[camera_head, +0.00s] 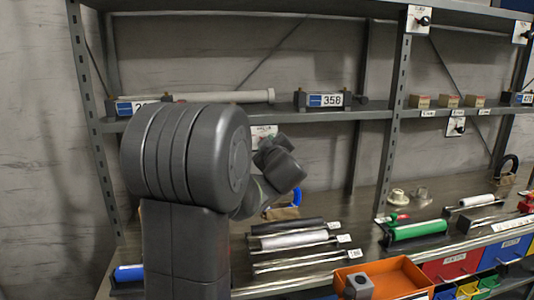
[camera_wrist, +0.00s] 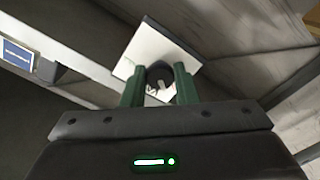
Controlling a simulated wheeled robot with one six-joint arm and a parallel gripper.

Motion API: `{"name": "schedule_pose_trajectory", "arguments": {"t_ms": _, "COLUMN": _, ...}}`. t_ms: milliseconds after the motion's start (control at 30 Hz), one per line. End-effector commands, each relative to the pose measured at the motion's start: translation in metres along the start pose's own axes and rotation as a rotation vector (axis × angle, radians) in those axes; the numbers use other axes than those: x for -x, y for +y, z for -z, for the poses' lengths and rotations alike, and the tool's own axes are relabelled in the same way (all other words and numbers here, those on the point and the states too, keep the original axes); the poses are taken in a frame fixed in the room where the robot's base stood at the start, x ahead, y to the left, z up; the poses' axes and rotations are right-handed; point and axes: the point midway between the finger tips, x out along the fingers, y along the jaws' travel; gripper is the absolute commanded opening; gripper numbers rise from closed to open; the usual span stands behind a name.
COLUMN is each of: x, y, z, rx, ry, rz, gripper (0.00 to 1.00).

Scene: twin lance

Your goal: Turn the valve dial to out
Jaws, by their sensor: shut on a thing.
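In the wrist view, a dark round dial (camera_wrist: 160,76) with a pale mark sits on a white square plate (camera_wrist: 150,48), which looks tilted in this view. My gripper (camera_wrist: 158,88) has its two green fingers on either side of the dial, shut on it. The fingers hide part of the dial, and I cannot read its setting. In the head view, a white plate (camera_head: 262,131) with small lettering shows behind my wrist, under the middle shelf. My arm hides the dial and the gripper fingers there.
Other white plates with black knobs hang at the upper right (camera_head: 421,19) and right (camera_head: 456,126). The shelf (camera_head: 380,115) runs above my wrist. Rods (camera_head: 290,240), a green cylinder (camera_head: 418,230) and an orange bin (camera_head: 385,277) sit below.

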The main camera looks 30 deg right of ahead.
Motion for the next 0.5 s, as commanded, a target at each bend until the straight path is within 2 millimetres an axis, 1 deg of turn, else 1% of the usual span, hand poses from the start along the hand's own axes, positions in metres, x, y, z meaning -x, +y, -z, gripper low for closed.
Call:
{"name": "schedule_pose_trajectory", "arguments": {"t_ms": 200, "x": 0.0001, "y": -0.0013, "z": -0.0014, "rx": 0.093, "ry": 0.000, "rz": 0.001, "gripper": 0.04}}
{"name": "schedule_pose_trajectory", "arguments": {"t_ms": 500, "x": 0.0001, "y": -0.0002, "z": -0.0003, "rx": 0.138, "ry": -0.001, "rz": 0.000, "gripper": 0.04}}
